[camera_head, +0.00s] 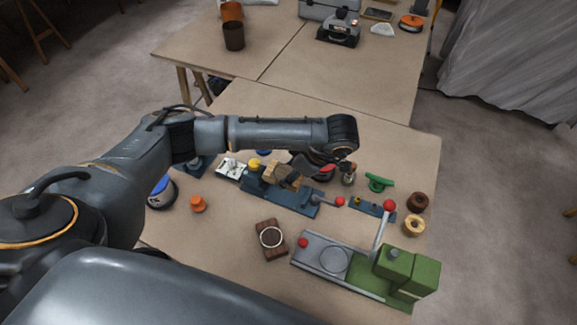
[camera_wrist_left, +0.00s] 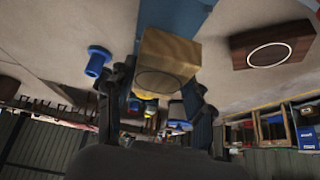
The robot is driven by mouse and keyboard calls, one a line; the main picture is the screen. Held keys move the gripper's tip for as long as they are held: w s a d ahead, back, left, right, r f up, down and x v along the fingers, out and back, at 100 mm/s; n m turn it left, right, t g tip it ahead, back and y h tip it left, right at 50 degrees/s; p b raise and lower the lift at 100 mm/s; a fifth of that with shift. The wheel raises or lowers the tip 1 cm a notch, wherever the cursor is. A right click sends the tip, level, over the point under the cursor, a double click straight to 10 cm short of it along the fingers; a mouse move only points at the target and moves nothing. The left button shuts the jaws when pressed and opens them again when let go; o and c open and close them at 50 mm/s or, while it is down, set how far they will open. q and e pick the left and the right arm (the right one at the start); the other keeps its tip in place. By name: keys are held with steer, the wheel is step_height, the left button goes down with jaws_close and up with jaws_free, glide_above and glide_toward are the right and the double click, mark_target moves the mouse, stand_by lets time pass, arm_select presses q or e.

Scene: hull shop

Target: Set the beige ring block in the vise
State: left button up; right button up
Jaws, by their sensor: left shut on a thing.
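The beige ring block (camera_head: 277,173) is held by my left gripper (camera_head: 292,172), over the jaw end of the blue vise (camera_head: 296,201). In the left wrist view the block (camera_wrist_left: 170,50) sits between the two dark fingers of the gripper (camera_wrist_left: 160,92), and a ring mark shows on its near face. The blue vise body (camera_wrist_left: 175,12) shows behind it. I cannot tell whether the block rests in the vise or hangs just above it. The vise handle has a red knob (camera_head: 340,202). My right gripper is in neither view.
A dark brown block with a white ring (camera_head: 269,241) lies in front of the vise. A green and grey machine (camera_head: 345,263) with a red-knobbed lever stands at front right. An orange knob-like piece (camera_head: 198,204) is at left. Two rings, brown (camera_head: 417,201) and tan (camera_head: 413,226), lie at right.

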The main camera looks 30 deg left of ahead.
arm_select(q)
steer(key=shift+f+b, duration=1.6)
steer(key=shift+f, duration=1.05)
steer(key=shift+d, duration=0.15)
steer(key=shift+w+b, duration=0.1)
steer(key=shift+b, duration=0.2)
steer(key=shift+f+b, duration=0.5)
steer(key=shift+f, duration=0.05)
steer(key=o, duration=0.9)
steer(key=shift+o, duration=0.2)
